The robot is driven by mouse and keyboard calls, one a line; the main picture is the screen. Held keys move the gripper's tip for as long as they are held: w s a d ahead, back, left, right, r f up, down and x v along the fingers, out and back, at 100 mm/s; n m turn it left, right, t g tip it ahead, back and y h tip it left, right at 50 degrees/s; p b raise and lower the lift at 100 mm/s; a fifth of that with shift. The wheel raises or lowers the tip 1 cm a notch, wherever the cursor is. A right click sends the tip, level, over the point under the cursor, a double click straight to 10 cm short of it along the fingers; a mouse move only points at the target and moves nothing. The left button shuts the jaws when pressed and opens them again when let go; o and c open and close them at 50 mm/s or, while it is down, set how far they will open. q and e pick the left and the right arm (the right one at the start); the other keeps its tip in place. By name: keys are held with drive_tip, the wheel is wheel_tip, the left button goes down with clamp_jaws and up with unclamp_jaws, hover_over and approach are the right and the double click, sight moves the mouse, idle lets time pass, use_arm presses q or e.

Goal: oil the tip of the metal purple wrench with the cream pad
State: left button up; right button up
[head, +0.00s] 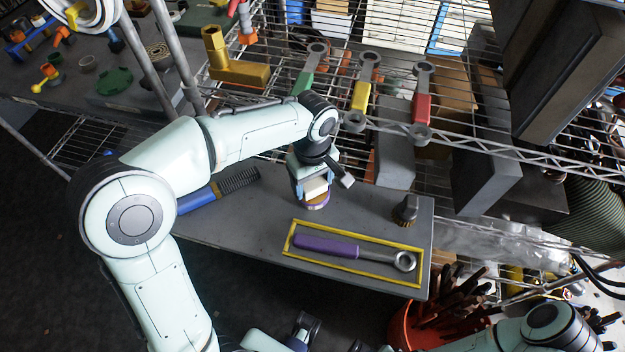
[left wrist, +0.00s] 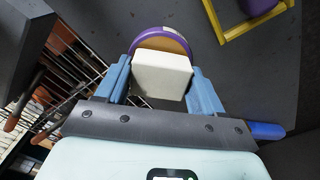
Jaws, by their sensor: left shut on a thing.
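The purple wrench (head: 325,245) lies flat inside a yellow frame (head: 350,273) on the grey bench; its metal ring tip (head: 404,261) points right. My left gripper (head: 314,186) is shut on the cream pad (head: 316,188), left of and behind the wrench. In the left wrist view, the pad (left wrist: 162,75) sits between the blue fingers (left wrist: 160,85). A round purple-rimmed dish (left wrist: 160,35) is right at the pad; whether they touch I cannot tell. The wrench's handle shows at that view's top right edge.
A dark brush (head: 406,210) stands behind the wrench's tip. A blue-handled brush (head: 215,190) lies at left. Three wrenches with green, yellow (head: 361,95) and red (head: 422,105) handles are on the wire rack behind. A red bucket (head: 405,325) of tools stands in front.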

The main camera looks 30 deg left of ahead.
sight(312, 182)
use_arm(q)
drive_tip(key=shift+r+p, duration=2.3)
drive_tip(key=shift+r, duration=1.05)
use_arm(e)
drive_tip(key=r, duration=0.1)
drive_tip(key=w+r, duration=0.1)
drive_tip(key=r, duration=0.1)
drive_tip(key=w+r, duration=0.1)
drive_tip(key=r, duration=0.1)
drive_tip(key=shift+w+r, duration=0.1)
drive_tip(key=shift+r, duration=0.05)
